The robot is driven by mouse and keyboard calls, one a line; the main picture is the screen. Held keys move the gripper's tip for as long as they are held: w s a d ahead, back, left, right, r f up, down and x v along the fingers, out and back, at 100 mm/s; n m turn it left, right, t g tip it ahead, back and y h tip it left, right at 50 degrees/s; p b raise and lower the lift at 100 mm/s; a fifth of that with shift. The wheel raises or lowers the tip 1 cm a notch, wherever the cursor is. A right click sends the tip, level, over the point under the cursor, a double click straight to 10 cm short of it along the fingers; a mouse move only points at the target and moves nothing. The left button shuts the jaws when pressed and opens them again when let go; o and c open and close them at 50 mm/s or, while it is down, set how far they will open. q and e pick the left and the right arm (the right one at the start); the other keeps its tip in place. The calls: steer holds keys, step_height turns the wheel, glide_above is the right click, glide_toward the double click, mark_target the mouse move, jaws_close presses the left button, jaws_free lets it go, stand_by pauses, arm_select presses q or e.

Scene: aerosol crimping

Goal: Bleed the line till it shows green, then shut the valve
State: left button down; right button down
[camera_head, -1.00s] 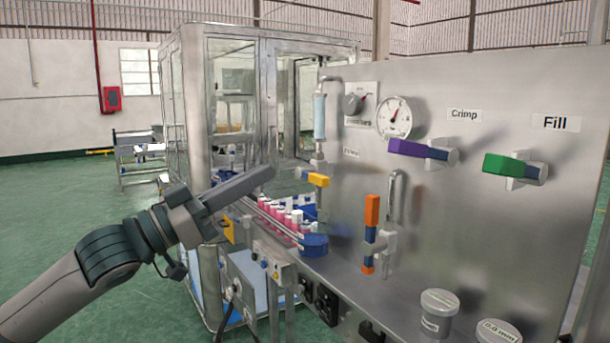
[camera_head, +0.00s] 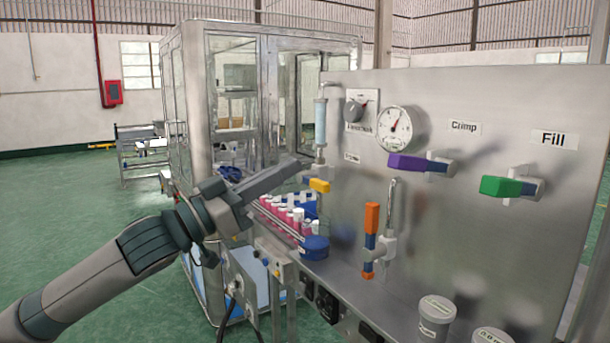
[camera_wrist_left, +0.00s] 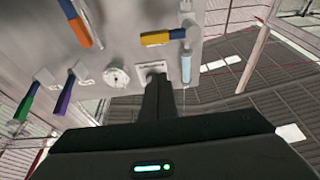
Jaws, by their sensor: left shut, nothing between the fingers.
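My left gripper (camera_head: 303,163) is shut and empty, its tip in front of the panel's left edge, just left of the yellow valve handle (camera_head: 318,185). In the left wrist view the gripper (camera_wrist_left: 157,80) points at the panel and partly covers the dial plate. A sight tube (camera_head: 320,122) with pale blue contents stands above the yellow handle; it also shows in the left wrist view (camera_wrist_left: 186,68). No green shows in it. An upright orange-and-blue valve handle (camera_head: 371,219) sits on a bent pipe to the right. My right gripper is not in view.
The steel panel (camera_head: 450,240) carries a dial knob (camera_head: 354,110), a round gauge (camera_head: 395,130), a purple lever (camera_head: 407,163) under "Crimp" and a green lever (camera_head: 500,187) under "Fill". Pink cans with white tops (camera_head: 292,215), a blue round part (camera_head: 315,247) and jars (camera_head: 436,317) are below.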

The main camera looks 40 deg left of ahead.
mark_target(306, 182)
arm_select(q)
steer(key=shift+w+d+f+p, duration=0.3)
steer(key=shift+w+f+p, duration=0.1)
steer(key=shift+w+p, duration=0.35)
steer(key=shift+w+d+f+p, duration=0.3)
steer(key=shift+w+f+p, duration=0.1)
steer(key=shift+w+p, duration=0.3)
steer(key=shift+w+d+f+p, duration=0.3)
steer(key=shift+w+f+p, duration=0.1)
steer(key=shift+w+p, duration=0.35)
steer(key=shift+f, duration=0.1)
